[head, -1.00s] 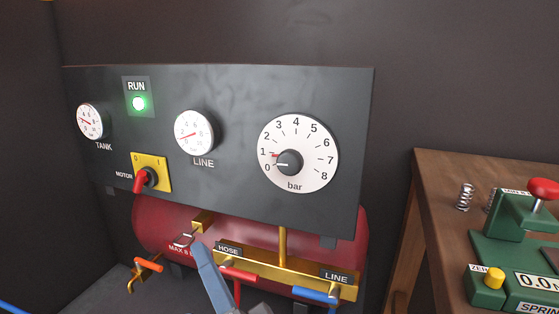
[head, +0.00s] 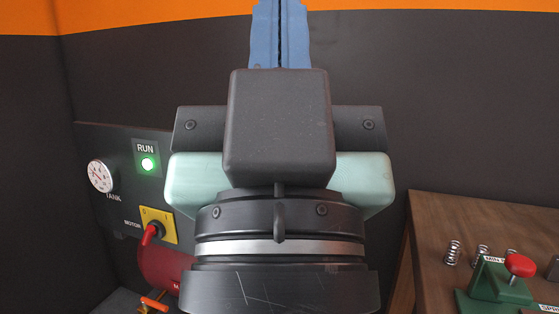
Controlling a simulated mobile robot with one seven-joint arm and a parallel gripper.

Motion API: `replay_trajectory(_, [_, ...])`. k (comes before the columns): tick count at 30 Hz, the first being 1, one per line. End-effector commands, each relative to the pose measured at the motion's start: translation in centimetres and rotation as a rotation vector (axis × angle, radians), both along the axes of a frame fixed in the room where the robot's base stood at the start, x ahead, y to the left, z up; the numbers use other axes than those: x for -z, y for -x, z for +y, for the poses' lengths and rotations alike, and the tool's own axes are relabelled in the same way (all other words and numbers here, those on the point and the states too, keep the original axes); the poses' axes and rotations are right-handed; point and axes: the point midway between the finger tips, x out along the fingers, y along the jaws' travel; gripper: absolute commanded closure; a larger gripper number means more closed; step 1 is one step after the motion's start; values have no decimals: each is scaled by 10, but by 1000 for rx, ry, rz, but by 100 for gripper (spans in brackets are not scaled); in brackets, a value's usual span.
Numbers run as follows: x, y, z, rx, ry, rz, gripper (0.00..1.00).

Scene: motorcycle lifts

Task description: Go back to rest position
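My gripper (head: 280,32) stands upright in the middle of the head view, close to the camera. Its blue fingers point up and lie side by side with only a thin dark line between them. Nothing shows between them. The fingertips reach the top edge of the picture, so their ends may be cut off. My wrist and gripper body hide most of the control panel (head: 110,142) behind, including the line gauge and the bar dial.
On the left, the tank gauge (head: 102,175), the lit green RUN lamp (head: 148,163) and the red motor switch (head: 152,232) show. Part of the red tank (head: 163,266) is below. On the right, a wooden bench (head: 450,208) bears springs (head: 453,252) and a green spring tester (head: 497,285).

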Motion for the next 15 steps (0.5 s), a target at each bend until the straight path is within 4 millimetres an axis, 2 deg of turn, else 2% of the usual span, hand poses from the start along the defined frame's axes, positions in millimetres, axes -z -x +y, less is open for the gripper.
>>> replay_trajectory(1, [-34, 0, 0, -1, -1, 1, 100])
replay_trajectory(15, [-176, -1, 1, -4, -1, 2, 100])
